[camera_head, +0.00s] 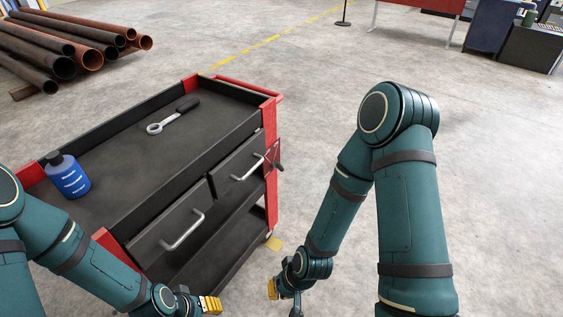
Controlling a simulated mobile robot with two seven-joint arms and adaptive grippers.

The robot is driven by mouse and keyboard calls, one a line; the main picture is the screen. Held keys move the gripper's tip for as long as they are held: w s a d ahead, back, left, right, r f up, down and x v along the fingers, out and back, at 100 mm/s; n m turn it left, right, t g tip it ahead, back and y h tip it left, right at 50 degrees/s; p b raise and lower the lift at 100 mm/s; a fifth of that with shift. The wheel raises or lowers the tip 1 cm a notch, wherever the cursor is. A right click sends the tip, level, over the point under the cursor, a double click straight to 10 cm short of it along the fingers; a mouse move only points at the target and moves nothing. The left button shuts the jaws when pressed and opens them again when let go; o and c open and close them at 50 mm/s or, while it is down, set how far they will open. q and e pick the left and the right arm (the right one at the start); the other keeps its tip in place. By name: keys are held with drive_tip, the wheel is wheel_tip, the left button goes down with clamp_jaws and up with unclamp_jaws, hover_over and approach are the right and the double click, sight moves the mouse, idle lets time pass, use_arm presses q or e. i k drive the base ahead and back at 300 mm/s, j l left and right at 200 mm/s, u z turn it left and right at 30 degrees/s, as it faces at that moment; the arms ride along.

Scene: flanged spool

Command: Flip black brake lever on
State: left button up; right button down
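A dark lever-like part (277,160) sits on a red plate at the right end of the tool cart (228,118); it is small, and I cannot tell its exact position. My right gripper (280,296) is low in the view, in front of the cart's right end and apart from the lever. My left gripper (209,304) is at the bottom edge, in front of the drawers. Yellow pads show on both grippers, but their fingers are partly hidden or cut off, so I cannot tell open from shut. I see nothing held in either.
Drawer handles (182,232) stick out at the front. A yellow patch (274,243) shows by the cart's right wheel. Pipes (65,45) are stacked at the back left.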

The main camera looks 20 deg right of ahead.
sight(276, 164)
drive_tip(key=i+l, duration=0.35)
drive_tip(key=i+l+u, duration=0.1)
drive_tip(key=i+l, duration=0.25)
drive_tip(key=l, duration=0.25)
drive_tip(key=i+l, duration=0.3)
drive_tip(key=l, duration=0.15)
